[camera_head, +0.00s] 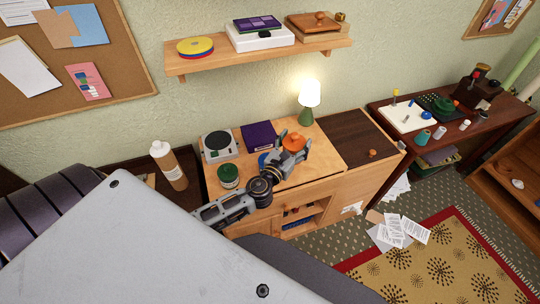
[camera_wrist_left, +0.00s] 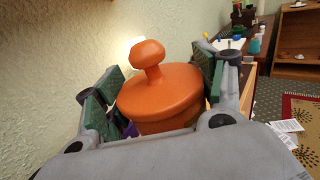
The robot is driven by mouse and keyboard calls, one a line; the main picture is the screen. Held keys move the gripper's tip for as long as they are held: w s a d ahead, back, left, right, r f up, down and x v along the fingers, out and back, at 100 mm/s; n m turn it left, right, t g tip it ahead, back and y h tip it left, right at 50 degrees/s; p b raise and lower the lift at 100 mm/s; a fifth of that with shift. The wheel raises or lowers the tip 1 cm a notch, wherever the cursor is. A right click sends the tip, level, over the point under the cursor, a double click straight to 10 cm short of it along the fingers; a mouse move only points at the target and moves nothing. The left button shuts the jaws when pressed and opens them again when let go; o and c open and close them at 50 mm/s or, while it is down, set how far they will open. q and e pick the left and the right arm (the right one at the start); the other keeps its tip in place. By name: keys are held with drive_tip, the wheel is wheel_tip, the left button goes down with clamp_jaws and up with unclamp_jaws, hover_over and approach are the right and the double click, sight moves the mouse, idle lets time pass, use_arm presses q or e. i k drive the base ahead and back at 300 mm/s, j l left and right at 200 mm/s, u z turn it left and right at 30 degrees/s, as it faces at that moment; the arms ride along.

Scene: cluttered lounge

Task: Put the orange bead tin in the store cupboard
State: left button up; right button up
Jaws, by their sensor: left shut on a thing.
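The orange bead tin, with a round knob on its lid, is held upright in my left gripper; it fills the middle of the left wrist view (camera_wrist_left: 160,98) and shows partly in the head view (camera_head: 294,141). My left gripper (camera_head: 287,154) is shut on it, its green pads on both sides of the tin. The tin is over the light wood cabinet top (camera_head: 313,165); the head view does not clearly show whether it touches. A dark wood panel with an orange knob (camera_head: 352,138) covers the cabinet's right part. Which part is the store cupboard I cannot tell for sure. My right gripper is out of view.
A wall shelf (camera_head: 262,56) hangs above. A dark side table (camera_head: 450,140) stands right. Papers lie on the floor (camera_head: 400,230).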

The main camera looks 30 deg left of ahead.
sight(316, 155)
drive_tip(key=i+l+u, duration=0.15)
drive_tip(key=l+u, duration=0.15)
drive_tip(key=l, duration=0.65)
drive_tip(key=l+u, duration=0.25)
drive_tip(key=l, duration=0.65)
drive_tip(key=l+u, duration=0.3)
drive_tip(key=l, duration=0.65)
drive_tip(key=k+l+u, duration=0.1)
drive_tip(key=l+u, duration=0.15)
drive_tip(key=l, duration=0.7)
